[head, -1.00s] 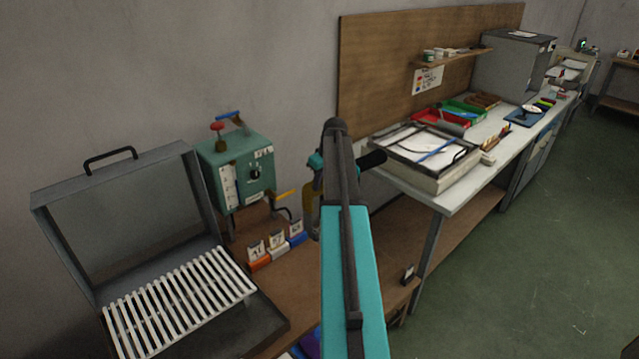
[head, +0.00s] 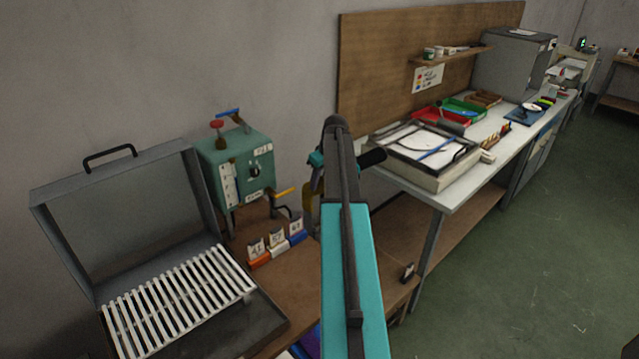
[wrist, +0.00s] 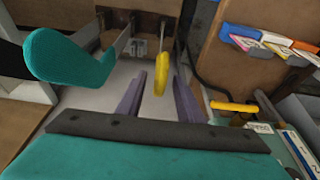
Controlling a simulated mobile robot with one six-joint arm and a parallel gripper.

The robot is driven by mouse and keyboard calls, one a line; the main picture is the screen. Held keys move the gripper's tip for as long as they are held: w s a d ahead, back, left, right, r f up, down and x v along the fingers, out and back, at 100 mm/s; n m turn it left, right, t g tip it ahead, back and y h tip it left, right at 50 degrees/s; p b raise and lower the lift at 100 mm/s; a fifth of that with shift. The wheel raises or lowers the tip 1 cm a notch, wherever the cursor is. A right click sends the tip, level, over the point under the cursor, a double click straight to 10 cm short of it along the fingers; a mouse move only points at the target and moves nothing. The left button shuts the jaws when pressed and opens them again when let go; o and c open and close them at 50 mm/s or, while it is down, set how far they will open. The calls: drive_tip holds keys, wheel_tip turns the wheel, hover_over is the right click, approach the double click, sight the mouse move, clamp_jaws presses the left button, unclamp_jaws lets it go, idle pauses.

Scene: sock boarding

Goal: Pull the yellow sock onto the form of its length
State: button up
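A narrow yellow piece (wrist: 160,75), seen nearly edge-on, hangs between and beyond the fingertips in the wrist view; it looks like the yellow sock, but its full shape is hidden. In the head view a strip of yellow (head: 309,208) shows just left of my arm, which covers the rest. My gripper (wrist: 153,80) has its two grey-purple fingers apart, with a visible gap on the left of the yellow piece. The fingers are hidden behind my arm in the head view. I cannot make out the forms clearly.
A teal machine (head: 240,165) with a yellow handle stands behind a row of coloured blocks with number cards (head: 276,243). An open grey box with white slats (head: 180,295) is at left. A long white bench (head: 455,195) with trays runs right. The green floor at right is clear.

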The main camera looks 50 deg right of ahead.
drive_tip(key=b+v, duration=0.2)
drive_tip(key=v, duration=1.1)
drive_tip(key=shift+b, duration=0.4)
drive_tip(key=shift+s+a, duration=0.1)
idle(0.5)
